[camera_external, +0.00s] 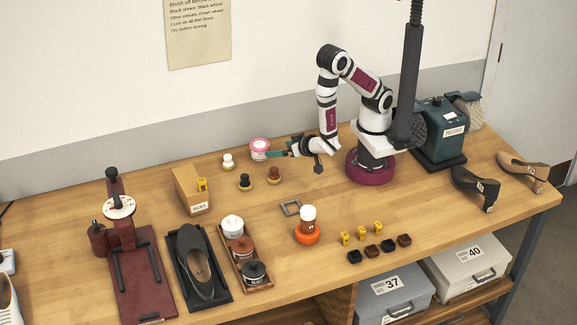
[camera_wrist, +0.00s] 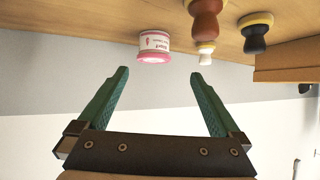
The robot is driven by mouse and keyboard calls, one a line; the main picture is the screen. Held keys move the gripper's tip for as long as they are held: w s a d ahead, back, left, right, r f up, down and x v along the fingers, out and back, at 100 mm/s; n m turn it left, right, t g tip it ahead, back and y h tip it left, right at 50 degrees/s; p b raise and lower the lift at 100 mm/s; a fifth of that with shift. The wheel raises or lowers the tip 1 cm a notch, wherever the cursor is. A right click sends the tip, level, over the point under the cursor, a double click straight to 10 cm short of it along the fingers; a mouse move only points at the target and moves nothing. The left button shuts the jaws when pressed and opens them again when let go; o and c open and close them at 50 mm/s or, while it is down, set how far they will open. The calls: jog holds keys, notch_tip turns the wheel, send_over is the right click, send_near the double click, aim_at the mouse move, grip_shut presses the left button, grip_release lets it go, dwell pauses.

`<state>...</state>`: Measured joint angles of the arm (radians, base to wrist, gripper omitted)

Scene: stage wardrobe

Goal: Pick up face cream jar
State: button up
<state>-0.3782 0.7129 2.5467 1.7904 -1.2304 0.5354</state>
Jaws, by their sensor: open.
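A small white jar with a pink lid and printed label, apparently the face cream jar (camera_external: 260,148), stands at the back of the wooden table near the wall. My gripper (camera_external: 284,154) is low, just to its right in the external view. In the wrist view, which is upside down, the jar (camera_wrist: 154,42) stands upright beyond the gap between the green fingers. My gripper (camera_wrist: 158,74) is open there and nothing is between its fingers. The jar is apart from both fingertips.
Knobbed brushes with a white (camera_external: 228,158), black (camera_external: 245,179) and brown (camera_external: 273,173) handle stand close to the jar. A cardboard box (camera_external: 195,197) is to the left.

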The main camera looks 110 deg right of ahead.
aim_at(262, 144)
jog(key=shift+h, duration=0.6)
jog(key=x, duration=0.6)
jog(key=s+r+x, duration=0.1)
jog(key=x, duration=0.3)
jog(key=shift+d, duration=0.4)
jog(key=x, duration=0.6)
jog(key=shift+w+f, duration=0.15)
jog(key=shift+f, duration=0.05)
jog(key=c, duration=1.2)
